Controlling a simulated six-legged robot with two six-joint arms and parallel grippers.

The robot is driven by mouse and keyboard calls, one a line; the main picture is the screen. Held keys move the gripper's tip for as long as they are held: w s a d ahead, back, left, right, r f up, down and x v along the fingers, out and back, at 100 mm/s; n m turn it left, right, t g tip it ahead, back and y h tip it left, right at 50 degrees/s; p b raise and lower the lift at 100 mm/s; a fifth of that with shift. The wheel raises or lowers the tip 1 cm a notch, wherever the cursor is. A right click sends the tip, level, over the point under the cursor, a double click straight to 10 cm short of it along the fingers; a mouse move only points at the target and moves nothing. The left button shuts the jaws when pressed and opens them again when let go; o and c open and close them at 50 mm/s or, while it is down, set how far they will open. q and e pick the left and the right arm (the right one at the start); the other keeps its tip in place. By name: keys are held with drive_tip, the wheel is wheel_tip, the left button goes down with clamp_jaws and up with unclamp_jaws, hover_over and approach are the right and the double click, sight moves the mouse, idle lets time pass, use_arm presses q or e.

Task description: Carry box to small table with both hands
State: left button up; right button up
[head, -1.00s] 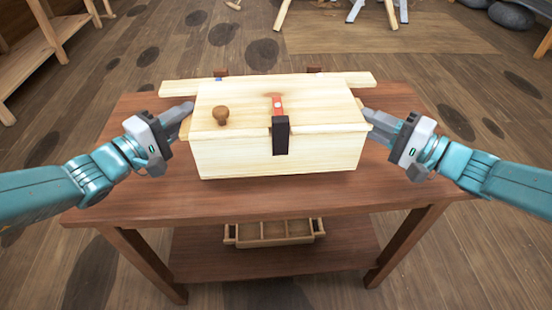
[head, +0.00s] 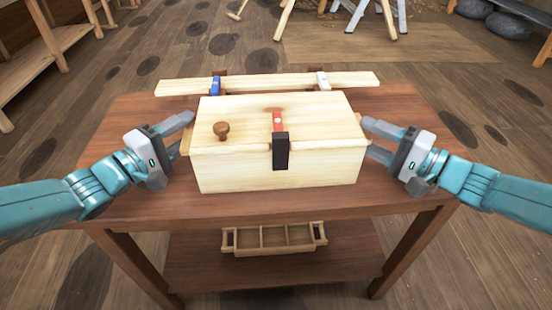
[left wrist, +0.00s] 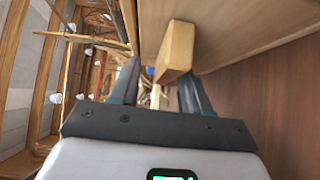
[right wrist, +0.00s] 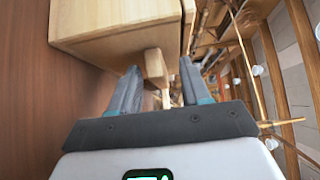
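The pale wooden box (head: 275,168), with a round knob and a red-and-black latch on its lid, sits upright on the red-brown table (head: 130,200). My left gripper (head: 186,133) is at the box's left end, its fingers apart on either side of a wooden end handle, which shows in the left wrist view (left wrist: 177,52). My right gripper (head: 366,137) is at the right end, its fingers also apart around the other handle, seen in the right wrist view (right wrist: 155,66). Gaps show between the fingers and the handles. The box's underside is hidden.
A long plank (head: 270,84) with blue-and-white clamp-like pieces lies behind the box. A divided wooden tray (head: 275,238) is on the table's lower shelf. Trestle legs (head: 360,15) stand on the floor behind, a wooden bench (head: 45,70) at far left.

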use_arm(q)
drive_tip(key=v, duration=1.2)
drive_tip(key=shift+w, duration=0.1)
use_arm(e)
drive_tip(key=shift+d, duration=0.1)
drive_tip(key=v, duration=1.2)
